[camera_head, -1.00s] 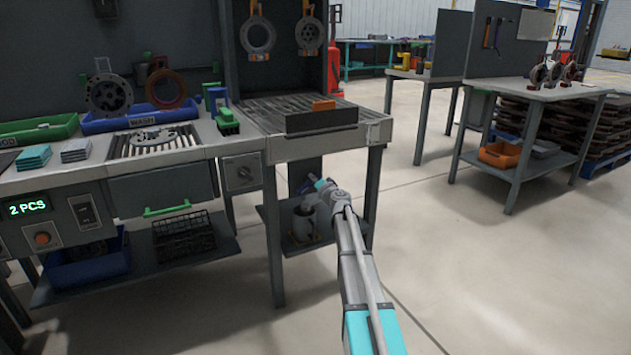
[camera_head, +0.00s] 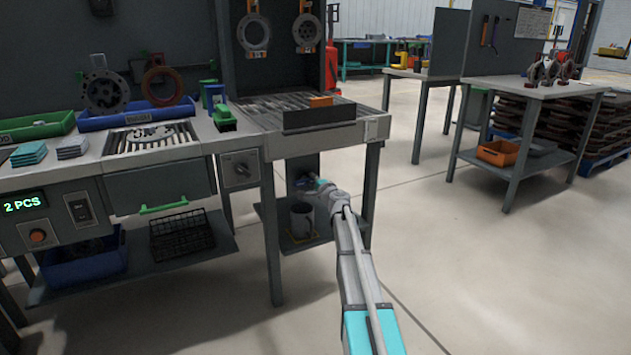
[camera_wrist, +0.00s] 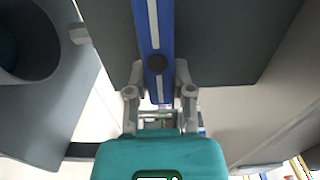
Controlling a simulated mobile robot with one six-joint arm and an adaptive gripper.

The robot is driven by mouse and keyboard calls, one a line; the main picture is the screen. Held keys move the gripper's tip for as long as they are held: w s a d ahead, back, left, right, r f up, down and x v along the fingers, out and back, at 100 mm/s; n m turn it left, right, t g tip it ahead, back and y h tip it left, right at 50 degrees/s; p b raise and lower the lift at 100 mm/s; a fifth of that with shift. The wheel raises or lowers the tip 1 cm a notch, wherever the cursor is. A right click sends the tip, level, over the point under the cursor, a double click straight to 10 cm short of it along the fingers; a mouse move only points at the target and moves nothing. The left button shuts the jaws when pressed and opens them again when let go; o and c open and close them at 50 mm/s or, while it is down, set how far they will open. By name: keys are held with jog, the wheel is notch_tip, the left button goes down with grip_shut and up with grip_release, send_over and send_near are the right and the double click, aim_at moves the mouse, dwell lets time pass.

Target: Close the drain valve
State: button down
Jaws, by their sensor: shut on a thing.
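The drain valve's blue lever handle (camera_wrist: 152,25) runs down the middle of the wrist view, with a pale strip along it and a dark round spot on it. My gripper (camera_wrist: 158,78) has a finger on each side of the handle and is shut on it. The valve body is mostly hidden behind the handle and my gripper.
A grey bucket (camera_head: 301,222) stands on the lower shelf below the valve; its rim also shows in the wrist view (camera_wrist: 62,60). Bench legs (camera_head: 272,240) stand close on both sides. The floor (camera_head: 470,280) to the right is clear.

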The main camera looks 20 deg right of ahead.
jog(key=shift+c, duration=2.4)
grip_release()
jog(key=s, duration=1.2)
jog(key=shift+d, duration=0.25)
